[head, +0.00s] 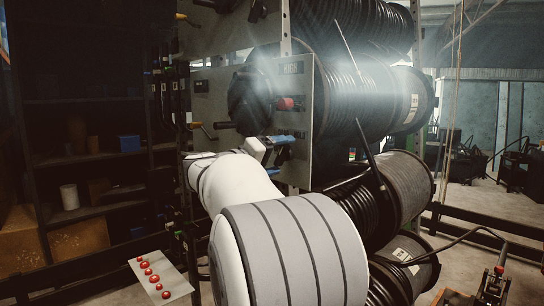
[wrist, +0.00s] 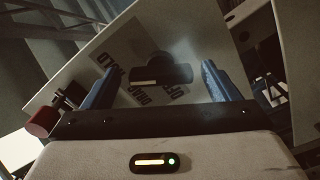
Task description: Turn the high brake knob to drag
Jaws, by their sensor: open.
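A dark brake knob (wrist: 160,70) sits on a pale panel in the wrist view. Printed labels lie around it, reading DRAG (wrist: 143,95), HOLD (wrist: 125,78) and OFF (wrist: 178,93), tilted in the picture. A pale mark shows on the knob's lower left; which label it points to, I cannot tell. My gripper (wrist: 157,69) is open and empty, its blue fingers either side of the knob and apart from it in the picture. In the head view my gripper (head: 279,147) is at the middle reel's panel (head: 310,125), where I cannot make out this knob.
A red-and-black control (head: 287,103) is above my gripper. Black hose reels (head: 405,100) are stacked to the right. Shelves (head: 85,160) stand at left. A pale board with red buttons (head: 160,278) is at lower left. A red part (wrist: 42,122) is left of my gripper in the wrist view.

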